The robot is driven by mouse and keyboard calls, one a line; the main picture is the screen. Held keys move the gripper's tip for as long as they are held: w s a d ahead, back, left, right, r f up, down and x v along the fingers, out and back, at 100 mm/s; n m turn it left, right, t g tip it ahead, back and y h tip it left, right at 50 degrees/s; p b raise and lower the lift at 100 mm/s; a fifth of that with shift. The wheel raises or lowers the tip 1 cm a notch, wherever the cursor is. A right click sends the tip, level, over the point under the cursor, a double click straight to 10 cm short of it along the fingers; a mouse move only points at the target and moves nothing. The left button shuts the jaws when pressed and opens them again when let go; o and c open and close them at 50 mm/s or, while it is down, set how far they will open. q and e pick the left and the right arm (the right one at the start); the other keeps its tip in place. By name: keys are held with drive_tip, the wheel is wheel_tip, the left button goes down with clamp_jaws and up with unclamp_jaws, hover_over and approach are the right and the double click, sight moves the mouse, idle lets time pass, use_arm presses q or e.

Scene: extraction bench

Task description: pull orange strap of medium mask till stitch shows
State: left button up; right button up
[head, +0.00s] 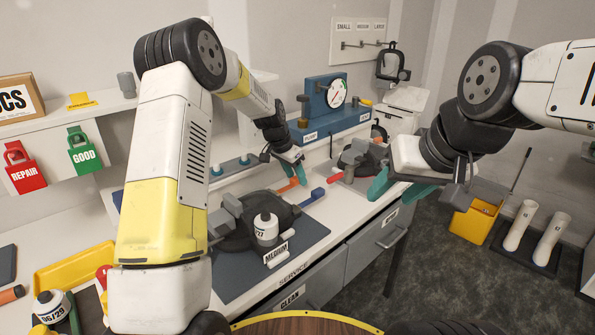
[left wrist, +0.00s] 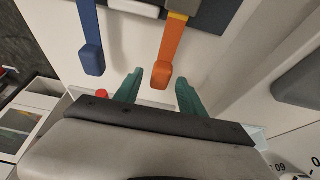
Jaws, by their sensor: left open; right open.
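The medium mask (head: 236,232) is dark, with grey and white canisters, and lies on a blue-grey mat behind a MEDIUM label (head: 276,254). Its orange strap (head: 289,186) points away from it; the blue strap (head: 311,197) lies to its right. My left gripper (head: 296,166) is open at the orange strap's free end. In the left wrist view, the orange strap's end tab (left wrist: 162,73) sits between the left gripper's (left wrist: 158,90) open teal fingers. A yellow band (left wrist: 178,16) shows further up the strap. My right gripper (head: 396,186) is open and empty, further right.
A second mask (head: 362,156) sits further back on the bench, beside my right gripper. A blue gauge stand (head: 334,104) stands behind. A yellow tray (head: 72,268) lies at the left, and a yellow bin (head: 474,221) stands on the floor at the right.

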use_arm(q)
drive_tip(key=v, duration=0.7)
drive_tip(key=shift+r, duration=0.35)
drive_tip(key=shift+s+a, duration=0.15)
drive_tip(key=s+a+r+n, duration=0.2)
drive_tip(key=s+a+r, duration=0.1)
drive_tip(key=s+r, duration=0.6)
drive_tip(key=s+a+r+n+t, duration=0.1)
drive_tip(key=s+a+r+n, duration=0.1)
drive_tip(key=s, duration=1.1)
drive_tip(key=s+a+r+n+t+y, duration=0.1)
drive_tip(key=s+n, duration=0.3)
drive_tip(key=s, duration=1)
drive_tip(key=shift+s+a+r+t, duration=0.2)
drive_tip(key=shift+a+r+t, duration=0.3)
drive_tip(key=shift+a, duration=0.3)
